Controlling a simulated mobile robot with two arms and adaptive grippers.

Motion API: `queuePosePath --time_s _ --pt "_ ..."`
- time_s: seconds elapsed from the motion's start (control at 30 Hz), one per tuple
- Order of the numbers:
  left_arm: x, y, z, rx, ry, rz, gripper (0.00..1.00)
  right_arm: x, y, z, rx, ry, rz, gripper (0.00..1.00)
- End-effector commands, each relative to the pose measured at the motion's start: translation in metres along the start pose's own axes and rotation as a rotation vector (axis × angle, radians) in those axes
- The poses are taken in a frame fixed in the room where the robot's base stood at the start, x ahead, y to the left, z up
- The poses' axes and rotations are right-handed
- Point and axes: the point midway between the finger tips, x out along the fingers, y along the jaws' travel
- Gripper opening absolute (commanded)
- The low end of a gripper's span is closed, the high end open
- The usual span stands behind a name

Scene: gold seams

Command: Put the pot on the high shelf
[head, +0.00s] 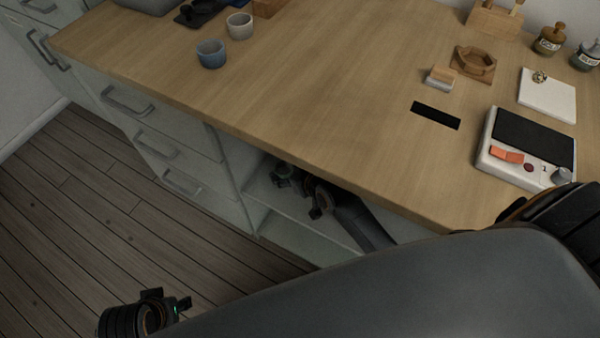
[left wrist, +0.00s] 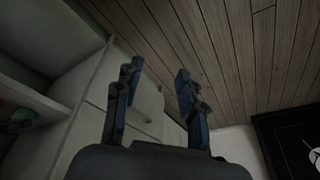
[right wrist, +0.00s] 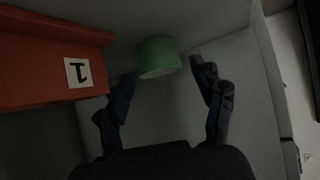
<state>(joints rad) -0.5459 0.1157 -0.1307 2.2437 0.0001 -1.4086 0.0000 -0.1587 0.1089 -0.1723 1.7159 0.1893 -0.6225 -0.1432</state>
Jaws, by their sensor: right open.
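A green round pot (right wrist: 158,57) shows in the right wrist view inside the cabinet, beside an orange-red box (right wrist: 50,65) with a label reading 1. It is ahead of the fingertips of my right gripper (right wrist: 163,75), which is open and empty. My left gripper (head: 170,301) is over the floor at the lower left. In the left wrist view the left gripper (left wrist: 157,72) is open and empty. I cannot identify the high shelf.
Drawers (head: 160,140) stand left of the bay. The bay's shelf board (head: 300,222) lies below my right gripper. The floor (head: 80,220) is clear.

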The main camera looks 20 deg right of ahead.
Motion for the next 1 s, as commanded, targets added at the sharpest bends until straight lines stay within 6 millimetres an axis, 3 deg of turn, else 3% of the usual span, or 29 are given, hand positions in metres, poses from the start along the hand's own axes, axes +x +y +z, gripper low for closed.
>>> queuePosePath --time_s 0.5,0.7,1.0 --pt "0.086 0.005 0.029 0.007 -0.049 0.008 0.4 -0.09 0.0 -0.001 -0.001 -0.002 0.0 0.68" --pt "0.101 0.005 0.038 0.008 -0.055 0.009 0.4 -0.107 0.0 -0.001 0.0 -0.001 -0.001 0.68" --pt "0.104 0.005 0.04 0.009 -0.057 0.009 0.4 -0.109 0.0 0.0 0.0 0.0 0.0 0.68"
